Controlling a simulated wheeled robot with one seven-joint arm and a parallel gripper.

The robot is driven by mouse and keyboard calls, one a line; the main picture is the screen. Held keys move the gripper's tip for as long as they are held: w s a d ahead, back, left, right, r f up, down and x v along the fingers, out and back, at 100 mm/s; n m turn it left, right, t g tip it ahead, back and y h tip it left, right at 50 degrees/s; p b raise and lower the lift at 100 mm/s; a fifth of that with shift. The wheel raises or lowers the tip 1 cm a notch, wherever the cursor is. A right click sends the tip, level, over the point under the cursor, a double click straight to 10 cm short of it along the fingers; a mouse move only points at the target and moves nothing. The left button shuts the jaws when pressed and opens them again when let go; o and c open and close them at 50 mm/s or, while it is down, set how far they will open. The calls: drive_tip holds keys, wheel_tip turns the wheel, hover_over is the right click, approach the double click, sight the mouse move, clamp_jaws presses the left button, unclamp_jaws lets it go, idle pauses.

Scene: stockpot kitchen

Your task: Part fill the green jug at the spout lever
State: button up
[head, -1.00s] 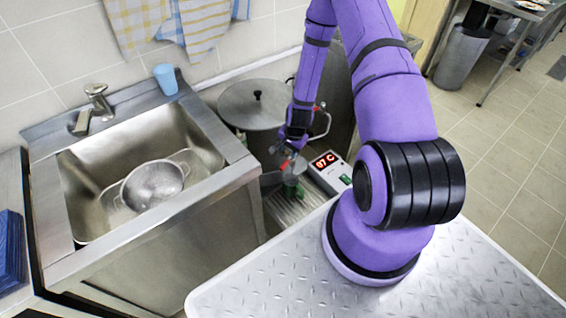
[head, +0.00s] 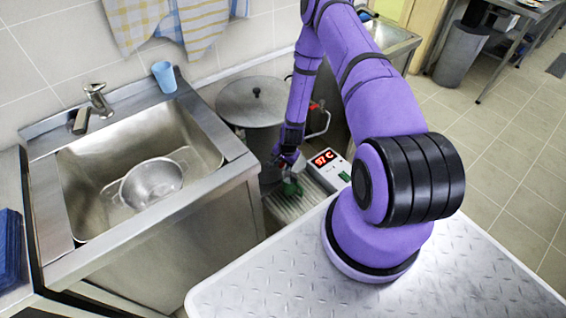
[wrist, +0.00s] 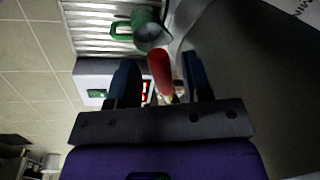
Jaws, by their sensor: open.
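The green jug (wrist: 145,17) stands on the ribbed metal drip tray (wrist: 92,14), its handle toward the left in the wrist view. In the head view the jug (head: 291,189) shows only in part below my gripper. The red spout lever (wrist: 160,66) lies between my fingertips in the wrist view, just beside the jug's mouth. My gripper (wrist: 161,75) is open, with one dark finger on each side of the lever; I cannot tell if either touches it. In the head view my gripper (head: 286,160) hides the lever. The jug's inside is too dark to show a level.
A lidded stockpot (head: 253,100) stands behind my gripper. A display box (head: 328,168) reading 97 C sits right of the tray. The sink (head: 85,165) holds a colander (head: 151,183); a blue cup (head: 164,77) stands on its back edge.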

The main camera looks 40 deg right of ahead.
clamp_jaws()
drive_tip(key=shift+w+a+m+h, duration=0.2)
drive_tip(key=shift+w+m, duration=0.6)
drive_tip(key=shift+m, duration=0.35)
drive_tip(key=shift+w+a+m+h, duration=0.2)
drive_tip(key=shift+w+m, duration=0.55)
drive_tip(key=shift+m, duration=0.4)
unclamp_jaws()
drive_tip(key=shift+r, duration=0.1)
wheel_tip(320, 180, up, 10)
drive_tip(key=s, duration=0.2)
drive_tip(key=shift+r, duration=0.2)
